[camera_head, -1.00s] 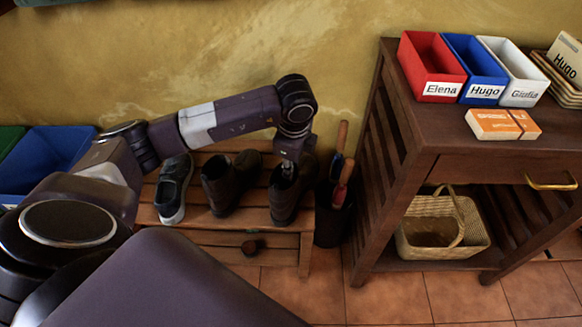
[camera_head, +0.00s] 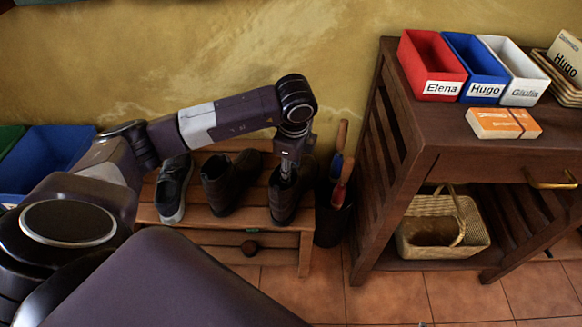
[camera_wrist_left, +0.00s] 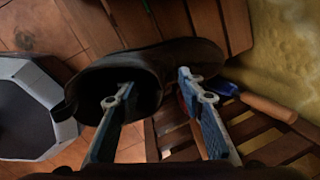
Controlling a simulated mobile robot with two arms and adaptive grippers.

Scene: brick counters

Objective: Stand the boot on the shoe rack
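The dark boot (camera_head: 283,206) stands upright at the right end of the wooden shoe rack (camera_head: 190,217), its sole appearing to rest on the slats. My left gripper (camera_head: 287,178) is at its top opening. In the left wrist view, the boot (camera_wrist_left: 165,60) lies between the open fingers (camera_wrist_left: 155,82). One finger reaches into the opening and the other is outside the boot, with a visible gap between them. Part of the boot is hidden behind the gripper. My right gripper is not in view.
A grey sneaker (camera_head: 173,188) and another dark boot (camera_head: 225,185) stand left on the rack. A dark bin (camera_head: 330,222) with wooden-handled tools is close on the right. Beyond it is a wooden side table (camera_head: 440,150) with coloured boxes and a basket (camera_head: 440,238).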

